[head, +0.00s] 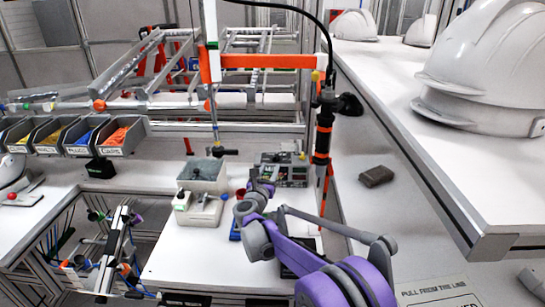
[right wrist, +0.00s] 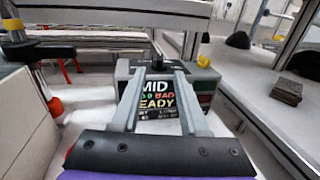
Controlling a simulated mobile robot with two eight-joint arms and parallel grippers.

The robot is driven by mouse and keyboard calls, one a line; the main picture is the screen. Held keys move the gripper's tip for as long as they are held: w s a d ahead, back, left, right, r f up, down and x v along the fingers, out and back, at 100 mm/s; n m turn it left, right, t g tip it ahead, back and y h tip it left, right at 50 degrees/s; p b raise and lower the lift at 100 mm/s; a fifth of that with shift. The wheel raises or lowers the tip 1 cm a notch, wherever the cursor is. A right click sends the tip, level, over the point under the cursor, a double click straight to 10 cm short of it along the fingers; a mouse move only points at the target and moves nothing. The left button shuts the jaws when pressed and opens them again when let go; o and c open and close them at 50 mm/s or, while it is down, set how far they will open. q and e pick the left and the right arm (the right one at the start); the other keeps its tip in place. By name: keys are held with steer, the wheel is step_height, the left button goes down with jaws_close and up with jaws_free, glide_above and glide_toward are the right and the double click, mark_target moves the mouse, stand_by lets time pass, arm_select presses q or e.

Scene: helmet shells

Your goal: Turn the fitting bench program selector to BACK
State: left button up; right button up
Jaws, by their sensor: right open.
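The fitting bench control box (head: 285,168) is a grey unit at the back of the white bench. My left gripper is out of view.
A pale grey bin (head: 203,174) and a white fixture (head: 198,210) stand left of my gripper. A black and orange hanging tool (head: 323,135) is close on the right. White helmets (head: 485,65) lie on the right shelf. A dark block (head: 376,177) lies on the right surface.

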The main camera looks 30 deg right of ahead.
mark_target(276, 154)
steer(key=p+x, duration=0.1)
steer(key=x, duration=0.9)
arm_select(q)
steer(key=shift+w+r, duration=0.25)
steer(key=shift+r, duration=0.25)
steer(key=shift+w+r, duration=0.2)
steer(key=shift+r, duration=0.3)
arm_select(e)
jaws_close()
